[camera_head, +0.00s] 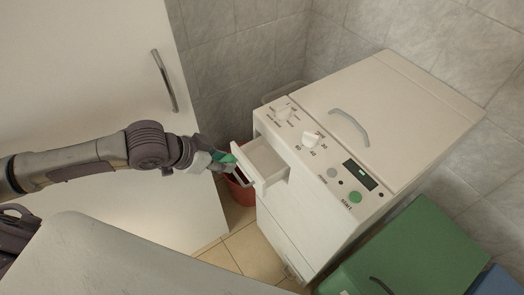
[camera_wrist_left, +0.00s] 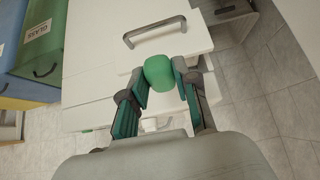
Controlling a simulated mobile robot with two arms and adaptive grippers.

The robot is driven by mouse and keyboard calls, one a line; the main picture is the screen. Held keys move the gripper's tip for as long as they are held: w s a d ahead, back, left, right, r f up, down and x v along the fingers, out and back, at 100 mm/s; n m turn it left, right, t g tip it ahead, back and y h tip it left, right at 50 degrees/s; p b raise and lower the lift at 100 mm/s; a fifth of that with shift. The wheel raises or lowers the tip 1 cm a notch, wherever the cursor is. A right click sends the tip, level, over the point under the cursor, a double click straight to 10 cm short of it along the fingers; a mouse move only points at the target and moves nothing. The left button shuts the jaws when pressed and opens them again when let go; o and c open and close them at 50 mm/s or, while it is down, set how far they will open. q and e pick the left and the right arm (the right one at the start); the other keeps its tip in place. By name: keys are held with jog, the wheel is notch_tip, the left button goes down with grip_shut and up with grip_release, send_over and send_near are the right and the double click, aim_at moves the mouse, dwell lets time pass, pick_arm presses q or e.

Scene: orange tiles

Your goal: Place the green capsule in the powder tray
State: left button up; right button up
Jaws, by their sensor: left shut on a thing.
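The green capsule (camera_wrist_left: 158,73) is a small rounded block held between the two fingers of my left gripper (camera_wrist_left: 161,70) in the wrist view. In the head view my left gripper (camera_head: 224,162) is at the left of the white machine, and a bit of green shows at its fingers. The powder tray (camera_head: 262,182) is a white open drawer pulled out from the machine's upper left front. The gripper is just left of the tray's outer end; whether it touches the tray I cannot tell. My right gripper is not in view.
The white washing machine (camera_head: 400,98) has knobs, a display and a green button (camera_head: 355,197). A red bin (camera_head: 240,192) stands on the floor below the tray. A white cabinet (camera_head: 90,70) is at the left, and a green bin (camera_head: 425,240) at the lower right.

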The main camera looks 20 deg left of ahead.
pick_arm(q)
jog(key=w+d+f, duration=0.1)
jog(key=w+d, duration=0.3)
jog(key=w, duration=0.1)
jog(key=w+d+f, duration=0.1)
jog(key=w, duration=0.1)
jog(key=shift+w+d+f+p, duration=0.25)
jog(key=shift+d+f+p, duration=0.1)
jog(key=shift+d, duration=0.05)
jog(key=shift+d+f, duration=0.1)
jog(key=shift+f, duration=0.45)
jog(key=shift+w+d+f, duration=0.15)
jog(key=shift+w+f, duration=0.1)
jog(key=shift+f, duration=0.6)
jog(key=shift+w+d+r+y+p, duration=0.3)
jog(key=shift+w+p, duration=0.1)
jog(key=shift+p, duration=0.1)
jog(key=shift+w+g+y+p, duration=0.2)
jog(key=shift+g+y+p, duration=0.15)
jog(key=shift+g, duration=0.35)
jog(key=shift+w+d+f+g+y+p, duration=0.1)
jog(key=shift+w+d+g+y+p, duration=0.15)
jog(key=shift+g+y+p, duration=0.35)
jog(key=shift+s+a+f, duration=0.1)
jog(key=shift+s+f, duration=0.1)
jog(key=shift+f, duration=0.3)
